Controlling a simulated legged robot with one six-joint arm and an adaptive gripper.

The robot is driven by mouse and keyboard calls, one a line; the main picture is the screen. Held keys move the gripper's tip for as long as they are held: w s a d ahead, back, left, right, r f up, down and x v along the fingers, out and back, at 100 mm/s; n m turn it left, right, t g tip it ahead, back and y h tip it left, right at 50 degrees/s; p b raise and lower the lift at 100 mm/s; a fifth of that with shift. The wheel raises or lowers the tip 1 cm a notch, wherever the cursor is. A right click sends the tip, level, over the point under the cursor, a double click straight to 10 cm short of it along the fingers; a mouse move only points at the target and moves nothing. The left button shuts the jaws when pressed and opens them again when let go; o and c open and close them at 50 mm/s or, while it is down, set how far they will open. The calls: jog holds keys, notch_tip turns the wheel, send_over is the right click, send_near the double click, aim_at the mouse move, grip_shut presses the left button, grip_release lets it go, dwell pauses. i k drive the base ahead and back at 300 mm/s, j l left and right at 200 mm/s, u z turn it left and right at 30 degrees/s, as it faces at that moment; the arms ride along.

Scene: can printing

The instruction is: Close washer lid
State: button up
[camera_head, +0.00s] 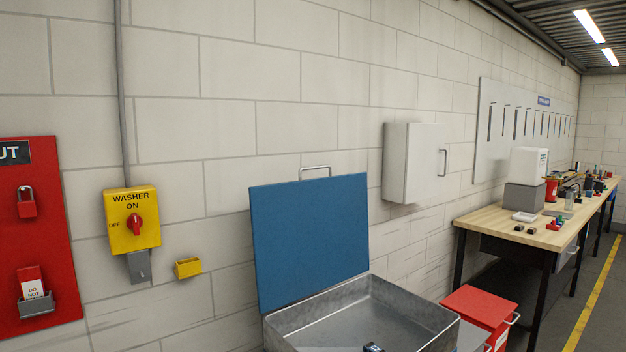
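The washer's blue lid (310,235) stands open and upright against the wall, tilted slightly back, with a metal handle (315,170) on its top edge. Below it is the open grey metal washer basin (385,305). A small dark object (373,347) shows at the bottom edge of the picture, inside or in front of the basin; I cannot tell what it is. My gripper is not in view.
A yellow washer switch box (132,218) with a red knob and a small yellow holder (188,268) are on the wall at left. A red lockout board (38,240) hangs further left. A red bin (482,312) stands right of the basin, before a wooden workbench (500,215).

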aim_at(310, 237)
jog(key=i+j+z, duration=0.1)
jog(key=j, duration=0.4)
jog(key=i+j+z, duration=0.15)
jog(key=j, duration=0.35)
jog(key=i+j+z, duration=0.1)
jog(key=j, duration=0.4)
